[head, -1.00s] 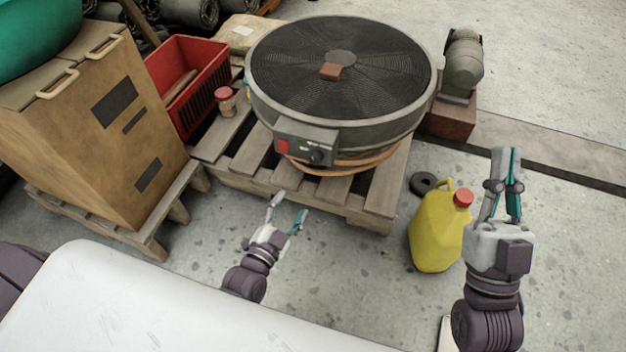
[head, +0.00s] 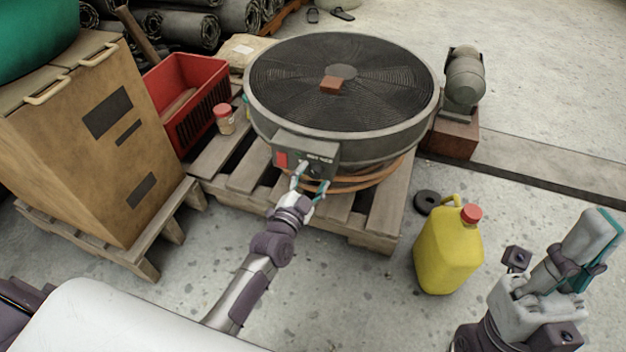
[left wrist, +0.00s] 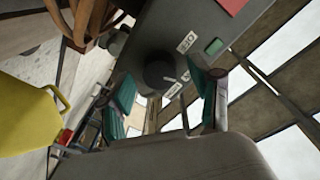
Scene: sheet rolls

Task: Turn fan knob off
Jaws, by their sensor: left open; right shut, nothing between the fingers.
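The large round fan (head: 400,112) lies flat on a wooden pallet, grille up. Its control box (head: 300,153) faces me, with a red patch at the left. The dark fan knob (left wrist: 160,70) shows in the left wrist view with printed labels beside it; one seems to read "OFF". My left gripper (head: 312,187) is open just in front of the control box. In the left wrist view its fingers (left wrist: 165,100) stand on either side of the knob, apart from it as far as I can tell. My right gripper (head: 602,240) is shut and empty at the lower right.
A yellow jug (head: 447,252) with a red cap stands on the floor between my arms. A red crate (head: 188,100) and a small jar (head: 224,120) are left of the fan. A cardboard box (head: 90,150) stands further left. A motor (head: 464,80) sits at the right.

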